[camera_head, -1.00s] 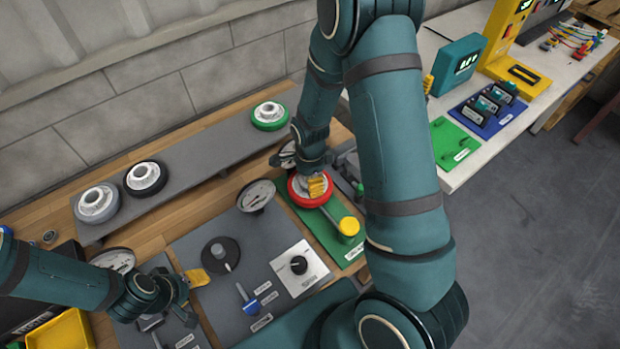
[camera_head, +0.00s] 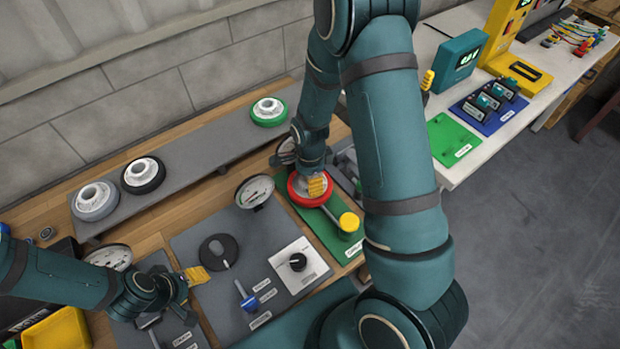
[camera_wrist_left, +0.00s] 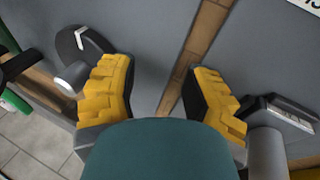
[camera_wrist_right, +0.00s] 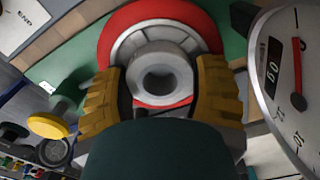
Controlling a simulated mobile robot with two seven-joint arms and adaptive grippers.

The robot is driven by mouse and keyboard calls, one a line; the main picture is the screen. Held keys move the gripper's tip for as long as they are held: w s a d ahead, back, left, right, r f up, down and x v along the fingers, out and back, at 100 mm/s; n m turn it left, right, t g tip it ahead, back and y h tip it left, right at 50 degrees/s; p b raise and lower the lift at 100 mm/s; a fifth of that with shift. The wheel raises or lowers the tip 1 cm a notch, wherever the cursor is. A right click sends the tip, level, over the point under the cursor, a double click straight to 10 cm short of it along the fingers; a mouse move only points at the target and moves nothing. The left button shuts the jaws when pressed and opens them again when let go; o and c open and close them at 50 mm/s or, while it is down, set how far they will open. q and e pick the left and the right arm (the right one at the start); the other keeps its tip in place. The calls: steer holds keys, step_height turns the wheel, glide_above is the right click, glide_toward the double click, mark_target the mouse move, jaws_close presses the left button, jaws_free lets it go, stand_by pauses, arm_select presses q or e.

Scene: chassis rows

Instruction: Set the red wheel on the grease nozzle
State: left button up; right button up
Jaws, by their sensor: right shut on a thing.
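The red wheel (camera_head: 296,193) with a pale grey hub is over the back part of a green mat, at the centre of the head view. My right gripper (camera_head: 317,186) is shut on its hub. In the right wrist view the red wheel (camera_wrist_right: 205,35) faces me, its round hub between the two yellow fingers. Whether it touches the mat or any post is hidden. I cannot pick out the grease nozzle for sure; a yellow-capped part (camera_head: 349,222) stands on the mat in front of the wheel. My left gripper (camera_head: 190,277) is open and empty, above the grey panels at left.
Green (camera_head: 269,111), black (camera_head: 143,175) and grey (camera_head: 95,201) wheels lie on a grey shelf by the wall. A dial gauge (camera_head: 254,190) stands close left of the red wheel. A black knob (camera_head: 298,262) and a blue-handled valve (camera_head: 248,302) are in front.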

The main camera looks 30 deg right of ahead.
steer(key=shift+s+f, duration=0.15)
steer(key=shift+f, duration=0.05)
steer(key=o, duration=1.4)
steer(key=shift+c, duration=0.2)
step_height(320, 180, up, 8)
steer(key=shift+s, duration=0.25)
steer(key=shift+r, duration=0.15)
